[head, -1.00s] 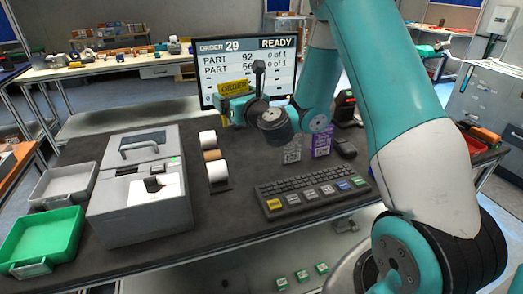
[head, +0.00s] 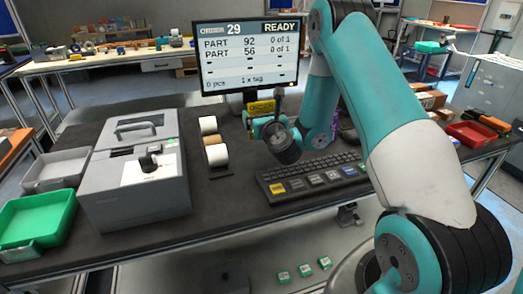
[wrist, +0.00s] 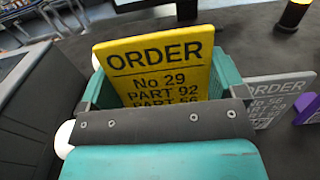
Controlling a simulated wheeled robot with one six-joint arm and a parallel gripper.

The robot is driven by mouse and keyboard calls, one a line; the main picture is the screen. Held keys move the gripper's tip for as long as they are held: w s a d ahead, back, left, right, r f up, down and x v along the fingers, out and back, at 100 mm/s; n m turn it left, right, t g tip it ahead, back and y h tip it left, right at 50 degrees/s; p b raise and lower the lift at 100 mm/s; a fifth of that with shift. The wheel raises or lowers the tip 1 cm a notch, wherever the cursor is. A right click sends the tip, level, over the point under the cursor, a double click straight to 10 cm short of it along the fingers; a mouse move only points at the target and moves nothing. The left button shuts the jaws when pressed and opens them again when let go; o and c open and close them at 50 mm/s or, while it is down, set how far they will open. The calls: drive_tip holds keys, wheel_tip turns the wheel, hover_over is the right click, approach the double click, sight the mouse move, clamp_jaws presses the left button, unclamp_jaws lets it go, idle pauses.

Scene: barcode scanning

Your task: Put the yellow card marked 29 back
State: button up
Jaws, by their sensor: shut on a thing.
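The yellow card (wrist: 160,65) reads ORDER, No 29, PART 92, PART 56 in the wrist view; its lower part is hidden behind my gripper. My gripper (wrist: 168,88) is shut on it, with a teal finger at each side. In the head view the yellow card (head: 262,108) shows small, just below the monitor (head: 250,60), and my gripper (head: 268,127) holds it above the dark bench.
A keyboard (head: 315,178) lies right of centre on the bench. Paper rolls (head: 213,142) and a grey printer (head: 135,185) stand to the left. A green tray (head: 38,218) is at far left, a red bin (head: 475,135) at right.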

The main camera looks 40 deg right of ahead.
wheel_tip(320, 180, down, 7)
drive_tip(key=b, duration=0.4)
drive_tip(key=shift+r, duration=0.1)
